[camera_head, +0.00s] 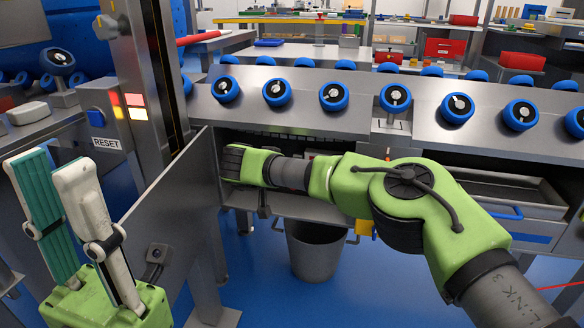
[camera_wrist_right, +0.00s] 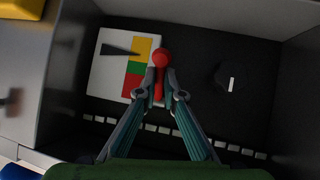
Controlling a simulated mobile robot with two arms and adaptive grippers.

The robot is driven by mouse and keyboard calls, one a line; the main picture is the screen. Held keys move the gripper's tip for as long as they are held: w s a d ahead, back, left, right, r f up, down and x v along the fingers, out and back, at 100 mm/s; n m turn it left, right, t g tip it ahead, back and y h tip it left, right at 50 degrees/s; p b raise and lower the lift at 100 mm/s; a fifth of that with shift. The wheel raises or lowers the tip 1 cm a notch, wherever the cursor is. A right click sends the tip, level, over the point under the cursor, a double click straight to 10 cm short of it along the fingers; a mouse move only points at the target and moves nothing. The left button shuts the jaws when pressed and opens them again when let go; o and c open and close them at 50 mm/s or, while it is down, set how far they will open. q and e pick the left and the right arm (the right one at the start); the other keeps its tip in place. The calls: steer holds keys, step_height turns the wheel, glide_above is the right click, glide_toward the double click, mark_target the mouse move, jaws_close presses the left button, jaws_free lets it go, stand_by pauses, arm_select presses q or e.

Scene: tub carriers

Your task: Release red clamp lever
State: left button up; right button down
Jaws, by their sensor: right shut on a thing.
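In the right wrist view the red clamp lever (camera_wrist_right: 160,58) has a round ball end and a short red stem. My right gripper (camera_wrist_right: 159,86) is shut on the stem, just below the ball. In the head view my right arm reaches into an open compartment under the roller bench, and its fingers are hidden there. Behind the lever is a white plate (camera_wrist_right: 109,75) with yellow, green and red blocks and a black pointer by the yellow. My left gripper (camera_head: 49,166) is raised at the lower left, open and empty, its fingers apart.
A black knob (camera_wrist_right: 228,79) with a white mark is right of the lever. The compartment's metal door (camera_head: 165,225) stands open at the left. A grey bucket (camera_head: 315,252) is below. The RESET post (camera_head: 105,125) rises near my left gripper. Blue rollers (camera_head: 333,96) line the bench above.

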steer(key=shift+f, duration=0.1)
stand_by(0.3)
steer(key=c, duration=2.1)
jaws_free()
steer(key=shift+c, duration=0.2)
steer(key=shift+s+a+r, duration=0.15)
steer(key=shift+r, duration=0.15)
steer(key=v, duration=1.1)
steer(key=shift+s, duration=0.2)
steer(key=shift+a+r, duration=0.15)
